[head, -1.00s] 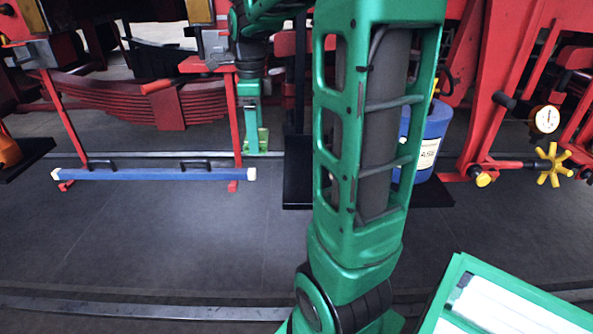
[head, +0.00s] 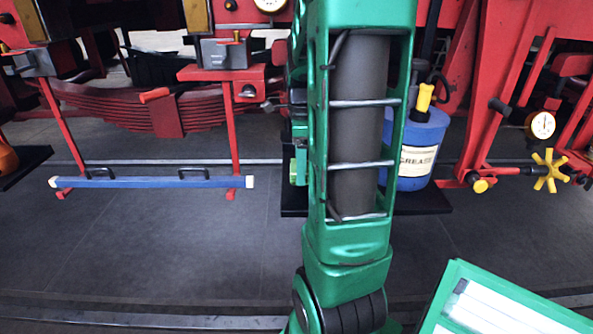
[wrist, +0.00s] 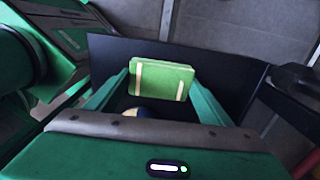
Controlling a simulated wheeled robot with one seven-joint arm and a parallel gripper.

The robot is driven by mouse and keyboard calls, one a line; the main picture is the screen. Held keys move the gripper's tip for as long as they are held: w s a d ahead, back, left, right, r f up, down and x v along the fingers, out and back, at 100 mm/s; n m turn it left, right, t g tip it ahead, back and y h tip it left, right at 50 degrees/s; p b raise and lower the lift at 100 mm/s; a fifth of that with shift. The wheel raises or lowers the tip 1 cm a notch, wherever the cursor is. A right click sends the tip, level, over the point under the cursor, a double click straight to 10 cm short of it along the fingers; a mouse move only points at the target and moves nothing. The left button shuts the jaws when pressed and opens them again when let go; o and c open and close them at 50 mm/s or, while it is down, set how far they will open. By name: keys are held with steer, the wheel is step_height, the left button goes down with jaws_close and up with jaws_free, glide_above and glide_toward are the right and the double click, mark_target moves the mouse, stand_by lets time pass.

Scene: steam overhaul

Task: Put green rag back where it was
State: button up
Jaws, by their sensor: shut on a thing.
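The green rag (wrist: 162,82) is a folded, light green block with pale stripes. In the wrist view it sits between the two fingers of my gripper (wrist: 162,74), which is shut on it. In the head view a small part of the rag (head: 293,172) shows at the left edge of my arm, which hides most of the gripper. Behind the rag in the wrist view is a flat black shelf (wrist: 228,72); the same shelf shows in the head view (head: 425,203). The rag is over its left part. I cannot tell whether the rag touches it.
A blue grease container (head: 418,165) with a yellow top stands on the shelf's right part. Red machinery with a gauge (head: 540,125) and a yellow handwheel (head: 549,171) is at the right. A blue bar (head: 150,183) is at the left. The front floor is mostly clear.

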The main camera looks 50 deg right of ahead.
steer(key=shift+f, duration=0.95)
steer(key=o, duration=0.9)
step_height(320, 180, up, 11)
steer(key=s+a+f+n, duration=0.2)
steer(key=s+a+n, duration=0.2)
steer(key=n, duration=0.3)
steer(key=s+a+f+n, duration=0.3)
steer(key=s+a+n, duration=0.2)
steer(key=a+n, duration=0.2)
steer(key=s+a+f+n, duration=0.2)
steer(key=s+a+n, duration=0.2)
steer(key=n, duration=0.3)
steer(key=shift+s+a+f+n, duration=0.15)
steer(key=shift+s+a, duration=0.05)
steer(key=shift+a, duration=0.2)
steer(key=shift+s+a+f+n, duration=0.1)
steer(key=shift+s+a+n, duration=0.1)
steer(key=shift+a, duration=0.2)
